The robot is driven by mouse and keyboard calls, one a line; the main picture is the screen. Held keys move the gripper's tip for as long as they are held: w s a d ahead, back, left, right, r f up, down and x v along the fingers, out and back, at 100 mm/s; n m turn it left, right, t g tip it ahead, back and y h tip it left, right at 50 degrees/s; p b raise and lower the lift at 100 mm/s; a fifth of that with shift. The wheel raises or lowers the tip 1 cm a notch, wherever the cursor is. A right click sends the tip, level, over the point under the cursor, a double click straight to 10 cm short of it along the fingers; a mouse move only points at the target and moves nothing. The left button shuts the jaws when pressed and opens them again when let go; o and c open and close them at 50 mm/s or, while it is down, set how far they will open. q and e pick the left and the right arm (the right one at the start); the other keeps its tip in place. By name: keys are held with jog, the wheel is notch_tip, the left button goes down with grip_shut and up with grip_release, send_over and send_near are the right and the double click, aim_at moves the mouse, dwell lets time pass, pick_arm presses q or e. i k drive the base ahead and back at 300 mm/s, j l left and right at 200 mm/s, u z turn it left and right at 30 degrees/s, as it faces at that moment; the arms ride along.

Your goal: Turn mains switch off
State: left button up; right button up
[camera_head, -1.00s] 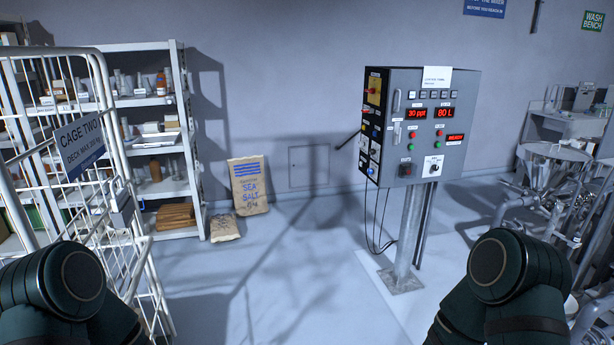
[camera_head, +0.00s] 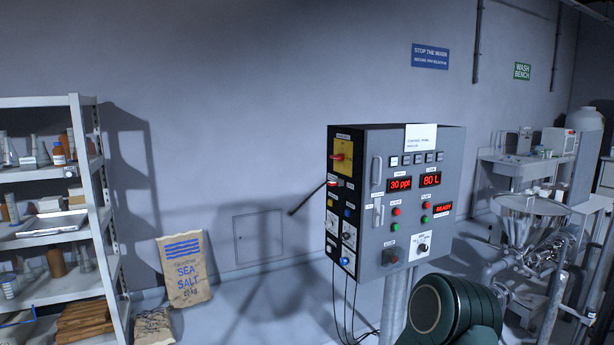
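The mains switch (camera_head: 342,157) is a red handle on a yellow plate. It sits high on the left side face of the grey control cabinet (camera_head: 375,258), which stands on a post. The red handle appears to lie roughly level, pointing left; its exact setting is too small to read. The front face shows lit red displays reading 30 ppt, 80 L and READY. Part of my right arm shows below the cabinet at the lower right. Neither gripper is in view, and nothing touches the switch.
A shelf rack (camera_head: 92,200) with bottles and trays stands at the left. A sea salt sack (camera_head: 186,270) leans on the wall. A steel hopper (camera_head: 530,206) with pipes stands right of the cabinet. A dark bar (camera_head: 307,198) juts out left of the cabinet.

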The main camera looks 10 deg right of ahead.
aim_at(340, 156)
jog(key=i, duration=1.5)
